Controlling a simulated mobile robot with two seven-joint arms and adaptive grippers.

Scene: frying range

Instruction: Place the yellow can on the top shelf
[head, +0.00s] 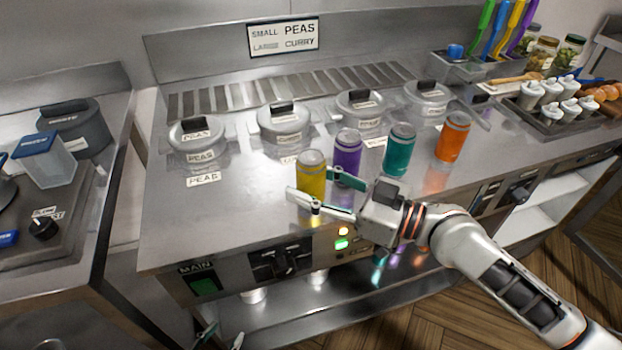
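The yellow can (311,170) stands upright on the steel counter near its front edge, at the left end of a row of cans. My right gripper (314,184) reaches in from the right with its fingers spread. One finger crosses in front of the can's lower part, and the other tip is just right of the can. I cannot tell whether either touches it. My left gripper (225,334) is low at the bottom edge, partly cut off, with its tips apart and nothing seen between them. White shelves (540,218) show below the counter at the right.
Purple (347,155), teal (399,150) and orange (453,137) cans stand to the right of the yellow one. Several lidded pots (285,122) sit behind them. A tray (548,124) of white-topped shakers is at the right. The counter left of the yellow can is clear.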

